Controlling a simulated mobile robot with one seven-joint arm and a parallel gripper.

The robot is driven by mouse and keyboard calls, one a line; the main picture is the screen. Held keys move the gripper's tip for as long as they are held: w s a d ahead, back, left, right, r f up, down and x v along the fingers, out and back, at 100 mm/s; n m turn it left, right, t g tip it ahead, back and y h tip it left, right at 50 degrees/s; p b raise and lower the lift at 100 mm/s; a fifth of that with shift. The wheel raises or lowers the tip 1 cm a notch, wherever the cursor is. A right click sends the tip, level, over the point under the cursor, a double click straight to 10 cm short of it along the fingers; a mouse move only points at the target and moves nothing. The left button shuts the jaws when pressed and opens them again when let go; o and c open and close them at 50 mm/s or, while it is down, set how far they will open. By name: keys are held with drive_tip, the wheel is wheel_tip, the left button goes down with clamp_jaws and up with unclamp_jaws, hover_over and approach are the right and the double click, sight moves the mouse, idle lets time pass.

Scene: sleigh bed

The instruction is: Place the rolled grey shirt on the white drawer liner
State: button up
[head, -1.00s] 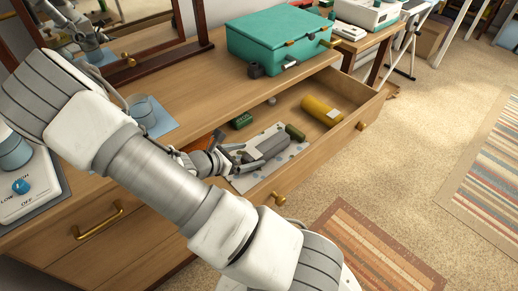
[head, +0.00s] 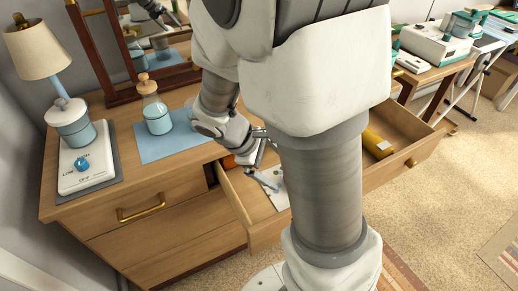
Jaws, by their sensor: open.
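The white drawer liner (head: 274,196) with grey dots lies in the open drawer (head: 262,234); my arm covers its right part. My gripper (head: 268,164) is open, low over the left part of the liner. One finger reaches down close to the liner; whether it touches cannot be told. The rolled grey shirt is not visible now, as my arm blocks that part of the drawer. One second ago a grey roll lay on the liner, just right of my gripper.
A yellow roll (head: 377,144) lies in the drawer's right end. An orange thing (head: 229,162) is at its back left. A mirror stands behind.

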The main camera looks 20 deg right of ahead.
drive_tip(key=s+a+r+m+t+y, duration=0.3)
drive_tip(key=s+a+r+m, duration=0.1)
drive_tip(key=r, duration=0.4)
drive_tip(key=s+a+r+m+t+y, duration=0.3)
drive_tip(key=s+r+m, duration=0.1)
drive_tip(key=r, duration=0.5)
drive_tip(key=shift+s+a+m+y, duration=0.3)
drive_tip(key=shift+s+a+m, duration=0.1)
drive_tip(key=shift+m, duration=0.3)
drive_tip(key=shift+r, duration=0.2)
